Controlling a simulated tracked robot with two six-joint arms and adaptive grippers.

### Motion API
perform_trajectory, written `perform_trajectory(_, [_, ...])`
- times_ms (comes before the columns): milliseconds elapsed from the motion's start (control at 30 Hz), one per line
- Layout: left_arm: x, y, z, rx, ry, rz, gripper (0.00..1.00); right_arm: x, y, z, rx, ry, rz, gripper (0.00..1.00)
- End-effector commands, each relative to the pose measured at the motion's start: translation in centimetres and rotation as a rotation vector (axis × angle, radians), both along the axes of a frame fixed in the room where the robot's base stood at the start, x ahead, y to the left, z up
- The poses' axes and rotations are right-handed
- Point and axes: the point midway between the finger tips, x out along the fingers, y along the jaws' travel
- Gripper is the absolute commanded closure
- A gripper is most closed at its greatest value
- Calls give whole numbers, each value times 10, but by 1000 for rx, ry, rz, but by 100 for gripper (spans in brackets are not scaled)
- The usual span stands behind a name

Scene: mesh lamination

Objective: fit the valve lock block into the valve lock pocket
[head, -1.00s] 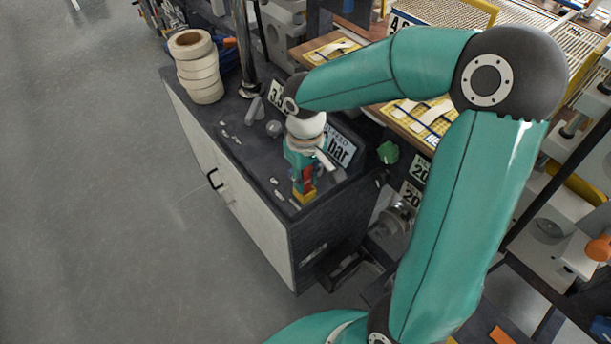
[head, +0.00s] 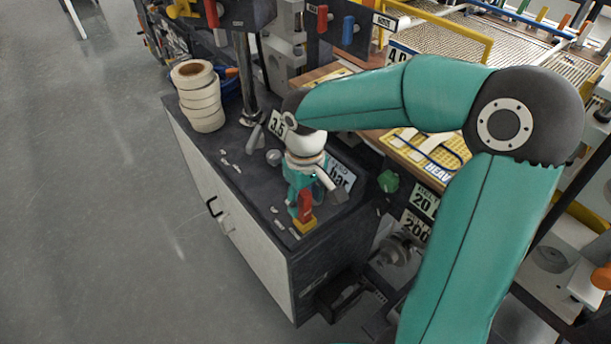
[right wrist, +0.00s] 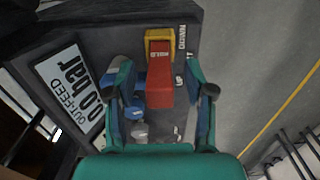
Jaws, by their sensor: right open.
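The valve lock block is the red block (head: 305,205), standing upright at the yellow valve lock pocket (head: 302,226) near the cabinet's front corner. In the right wrist view the red block (right wrist: 159,82), lettered HOLD, meets the yellow pocket (right wrist: 158,32). I cannot tell how deep it sits. My right gripper (head: 316,194) is open above the cabinet top. In the right wrist view its fingers (right wrist: 160,88) stand apart on either side of the red block, with visible gaps. My left gripper is not in view.
The dark cabinet top (head: 238,150) carries a stack of tape rolls (head: 200,100), small pale labels and an OUT-FEED bar sign (right wrist: 68,88). A green knob (head: 388,181) is right of the cabinet. Open floor (head: 90,200) lies to the left.

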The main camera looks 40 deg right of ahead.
Motion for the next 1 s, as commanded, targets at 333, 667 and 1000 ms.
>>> perform_trajectory(333, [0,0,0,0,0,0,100,1,0,67,-1,-5,0,47])
perform_trajectory(667, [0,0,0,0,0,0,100,0,0,86,1,0,0,47])
perform_trajectory(1000, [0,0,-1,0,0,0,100,0,0,85,0,0,1,47])
